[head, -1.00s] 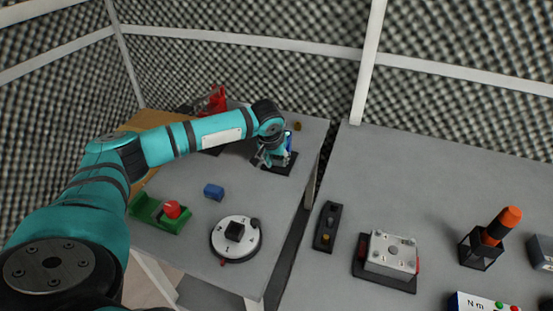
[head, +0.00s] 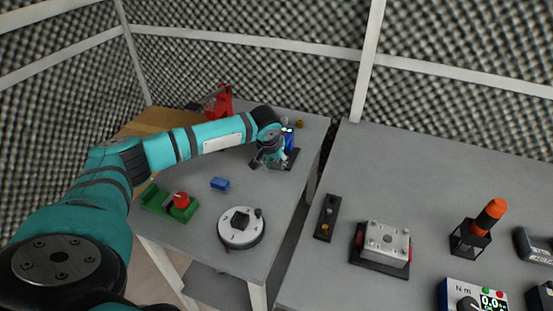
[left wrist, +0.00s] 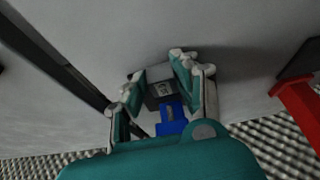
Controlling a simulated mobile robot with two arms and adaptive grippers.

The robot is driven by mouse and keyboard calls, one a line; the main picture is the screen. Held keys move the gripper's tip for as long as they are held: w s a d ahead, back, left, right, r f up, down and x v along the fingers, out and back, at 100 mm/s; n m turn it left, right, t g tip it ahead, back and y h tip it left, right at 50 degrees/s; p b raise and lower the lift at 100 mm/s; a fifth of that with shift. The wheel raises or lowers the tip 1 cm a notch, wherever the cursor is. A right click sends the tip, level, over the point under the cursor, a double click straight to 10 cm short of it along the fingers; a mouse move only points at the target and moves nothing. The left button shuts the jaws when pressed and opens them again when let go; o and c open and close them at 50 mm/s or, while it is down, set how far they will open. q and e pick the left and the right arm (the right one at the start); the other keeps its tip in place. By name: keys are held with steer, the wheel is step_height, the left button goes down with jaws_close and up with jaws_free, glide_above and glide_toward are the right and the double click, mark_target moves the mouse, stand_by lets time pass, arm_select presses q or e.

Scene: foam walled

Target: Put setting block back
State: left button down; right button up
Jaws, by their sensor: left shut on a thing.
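My left gripper (head: 266,161) is over the far right part of the left table, close beside a black base plate (head: 291,160) that carries a blue upright part (head: 289,139). In the left wrist view its two fingers (left wrist: 158,78) are closed on a small dark grey block (left wrist: 160,89) with a paler marked face, which I take for the setting block. A blue piece (left wrist: 172,118) shows just behind it. In the head view the gripper hides the block, so I cannot tell whether it touches the table. My right gripper is out of view.
A blue block (head: 220,184), a green fixture with a red knob (head: 181,200), and a white dial (head: 241,229) stand nearer on the left table. A red device (head: 219,101) is at the back. A gap separates this table from the right one (head: 440,180).

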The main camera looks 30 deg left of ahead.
arm_select(q)
steer(key=shift+w, duration=0.1)
steer(key=c, duration=0.9)
jaws_free()
steer(key=v, duration=1.2)
